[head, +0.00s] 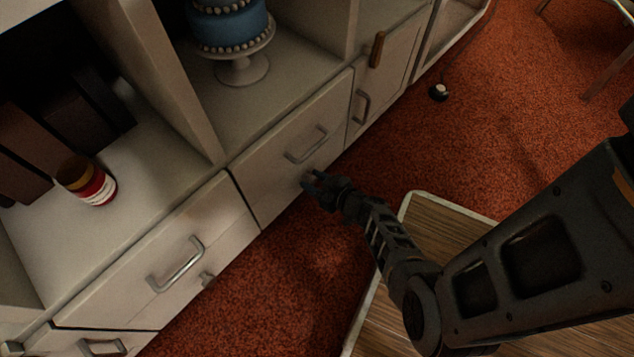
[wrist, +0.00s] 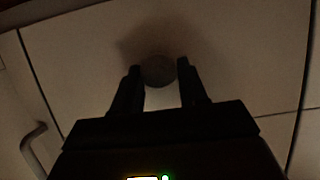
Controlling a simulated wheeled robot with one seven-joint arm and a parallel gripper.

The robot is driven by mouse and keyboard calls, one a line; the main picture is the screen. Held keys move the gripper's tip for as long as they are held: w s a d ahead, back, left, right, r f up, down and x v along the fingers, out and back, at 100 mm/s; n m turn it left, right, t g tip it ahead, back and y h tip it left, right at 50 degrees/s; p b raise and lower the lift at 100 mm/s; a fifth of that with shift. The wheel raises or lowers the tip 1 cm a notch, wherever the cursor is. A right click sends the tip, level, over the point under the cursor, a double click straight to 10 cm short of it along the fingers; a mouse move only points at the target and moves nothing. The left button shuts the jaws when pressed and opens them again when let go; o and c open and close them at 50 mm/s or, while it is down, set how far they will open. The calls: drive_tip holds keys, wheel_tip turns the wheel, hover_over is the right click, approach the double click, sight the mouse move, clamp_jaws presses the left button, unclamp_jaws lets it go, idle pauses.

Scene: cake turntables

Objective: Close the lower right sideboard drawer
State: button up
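The white sideboard's right-hand front (head: 280,165) carries a bar handle (head: 307,145), with a small round knob (head: 309,174) below it. My gripper (head: 313,184) is at this knob, low on the front. In the wrist view, the two dark fingers (wrist: 160,72) are apart, and the round knob (wrist: 158,69) shows between and just beyond their tips. Whether they touch it cannot be told. The pale panel (wrist: 90,65) around the knob has dark seams on both sides. My gripper and arm partly hide the lower front, and how far the drawer stands out is unclear.
Another front with a bar handle (head: 177,265) and knob (head: 208,280) is to the left. A cupboard door (head: 385,70) is to the right. A blue cake (head: 230,25) on a stand and a red-labelled jar (head: 92,185) sit on the shelves. Red carpet (head: 480,140) lies in front.

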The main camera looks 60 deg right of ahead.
drive_tip(key=o, duration=0.4)
drive_tip(key=shift+c, duration=0.2)
drive_tip(key=p+v, duration=0.2)
drive_tip(key=v, duration=0.5)
drive_tip(key=shift+s, duration=0.35)
drive_tip(key=shift+a+r, duration=0.1)
